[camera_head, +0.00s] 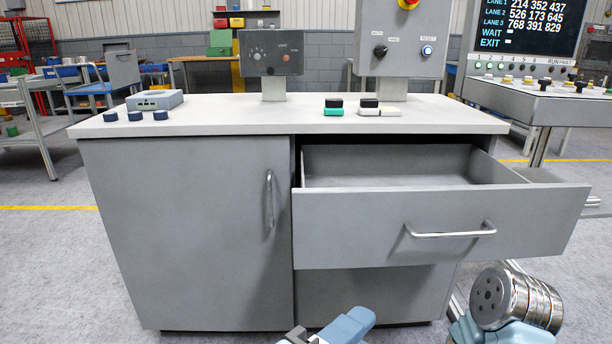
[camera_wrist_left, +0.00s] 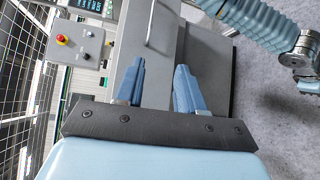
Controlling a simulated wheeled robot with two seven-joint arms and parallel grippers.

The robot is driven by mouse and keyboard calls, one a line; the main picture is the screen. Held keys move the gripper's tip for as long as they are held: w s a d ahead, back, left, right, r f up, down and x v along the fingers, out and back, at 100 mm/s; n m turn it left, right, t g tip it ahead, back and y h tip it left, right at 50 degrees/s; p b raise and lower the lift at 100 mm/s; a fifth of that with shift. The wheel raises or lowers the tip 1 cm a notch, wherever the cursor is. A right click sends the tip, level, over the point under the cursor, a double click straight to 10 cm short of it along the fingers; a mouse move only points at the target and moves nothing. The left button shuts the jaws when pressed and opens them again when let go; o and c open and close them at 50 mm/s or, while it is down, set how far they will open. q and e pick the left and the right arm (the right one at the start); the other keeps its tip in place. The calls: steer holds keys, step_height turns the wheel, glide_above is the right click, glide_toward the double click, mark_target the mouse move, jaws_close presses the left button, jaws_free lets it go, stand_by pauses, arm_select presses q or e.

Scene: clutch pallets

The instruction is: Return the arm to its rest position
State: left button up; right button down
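My left gripper (camera_wrist_left: 160,66) shows in the left wrist view with its two blue fingers apart and nothing between them. A metal bar handle shows beyond the fingertips, clear of them. In the head view, a blue part of my arm (camera_head: 345,328) shows at the bottom edge, in front of the cabinet. My other arm, with a round metal joint (camera_head: 516,298), is at the lower right. It also shows at the upper right of the left wrist view. The right gripper cannot be seen.
The cabinet drawer (camera_head: 440,225) stands pulled open toward me; its visible inside looks empty. The left door (camera_head: 185,235) is shut. On the worktop (camera_head: 240,117) are dark blue round pieces, a grey block (camera_head: 154,100), and green, black and white pieces. A console (camera_head: 545,100) stands at right.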

arm_select(q)
steer(key=w+a+f+m+g+y, duration=0.25)
steer(key=w+f, duration=0.55)
steer(key=f, duration=0.4)
steer(key=w+a+f+m+g+y, duration=0.1)
steer(key=w+a+f+y, duration=0.2)
steer(key=w+f, duration=0.6)
steer(key=s+a+f+m+g+y, duration=0.1)
steer(key=a+f+g, duration=0.1)
steer(key=f, duration=0.6)
steer(key=s+a+f+m+g+y, duration=0.1)
steer(key=a+f, duration=0.2)
steer(key=f, duration=0.4)
steer(key=s+a+f+m+g, duration=0.1)
steer(key=s+a+f+g, duration=0.1)
steer(key=s+f, duration=0.3)
steer(key=s+a+f+m+g+p, duration=0.1)
steer(key=s+f, duration=0.4)
steer(key=f, duration=0.6)
steer(key=a+m+g, duration=0.1)
steer(key=a, duration=0.1)
steer(key=shift+a+f, duration=0.25)
steer(key=shift+a, duration=0.15)
